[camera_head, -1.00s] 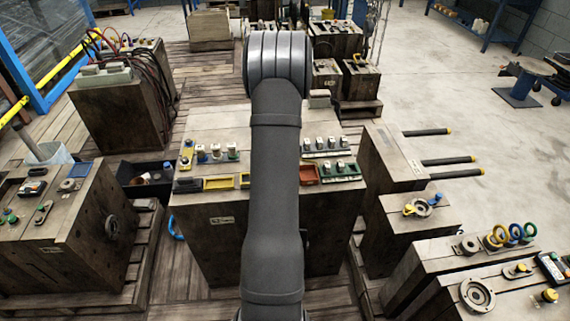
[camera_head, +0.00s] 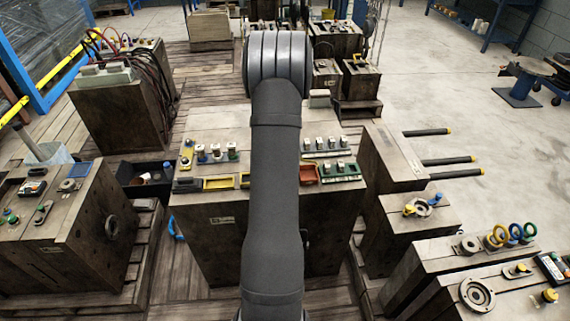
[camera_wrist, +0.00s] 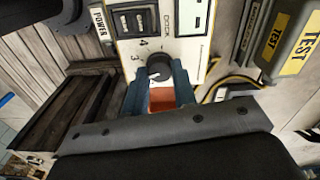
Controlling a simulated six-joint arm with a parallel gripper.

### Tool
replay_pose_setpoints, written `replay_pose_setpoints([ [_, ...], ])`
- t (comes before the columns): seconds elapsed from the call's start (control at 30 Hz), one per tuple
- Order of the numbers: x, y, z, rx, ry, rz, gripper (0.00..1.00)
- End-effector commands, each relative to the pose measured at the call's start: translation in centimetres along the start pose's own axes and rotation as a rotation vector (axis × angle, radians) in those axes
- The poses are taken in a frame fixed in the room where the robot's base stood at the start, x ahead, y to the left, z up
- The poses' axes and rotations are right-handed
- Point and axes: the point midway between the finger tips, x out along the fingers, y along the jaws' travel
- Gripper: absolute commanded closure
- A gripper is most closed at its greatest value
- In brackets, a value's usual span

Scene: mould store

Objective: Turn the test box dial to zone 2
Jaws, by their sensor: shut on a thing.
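The dial (camera_wrist: 157,66) is a dark round knob on the white panel of the test box (camera_wrist: 188,50) in the wrist view. The figures 3 and 4 show on the panel beside it; the other zone marks are hidden, and I cannot tell which one the dial points to. My gripper (camera_wrist: 160,73) has its two blue fingers on either side of the dial and is shut on it. An orange-red patch shows between the fingers below the dial. In the head view my own arm hides the gripper and the test box.
A grey unit with yellow TEST labels (camera_wrist: 297,48) stands right of the panel, with a yellow cable (camera_wrist: 228,82) beside it. In the head view, a red tray (camera_head: 309,174) and connectors line the wooden block.

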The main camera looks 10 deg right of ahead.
Motion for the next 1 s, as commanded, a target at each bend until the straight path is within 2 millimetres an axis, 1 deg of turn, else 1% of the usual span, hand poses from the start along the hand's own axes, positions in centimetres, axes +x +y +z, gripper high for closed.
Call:
replay_pose_setpoints([
  [0.27, 0.0, 0.0, 0.0, 0.0, 0.0, -0.001, 0.98],
  [0.3, 0.0, 0.0, 0.0, -0.001, 0.0, -0.001, 0.69],
  [0.37, 0.0, 0.0, 0.0, -0.001, 0.0, -0.001, 0.57],
  [0.4, 0.0, 0.0, 0.0, -0.001, 0.0, -0.001, 0.53],
  [0.67, -0.1, 0.0, 0.0, -0.001, 0.0, 0.0, 0.53],
  [0.77, -0.6, -0.1, 0.0, -0.001, 0.001, -0.002, 0.53],
  [0.87, -1.9, -0.1, 0.0, -0.001, 0.001, -0.003, 0.53],
  [0.97, -4.0, -0.1, 0.0, -0.001, 0.001, -0.004, 0.53],
  [1.0, -5.0, -0.1, 0.0, -0.001, 0.002, -0.006, 0.53],
])
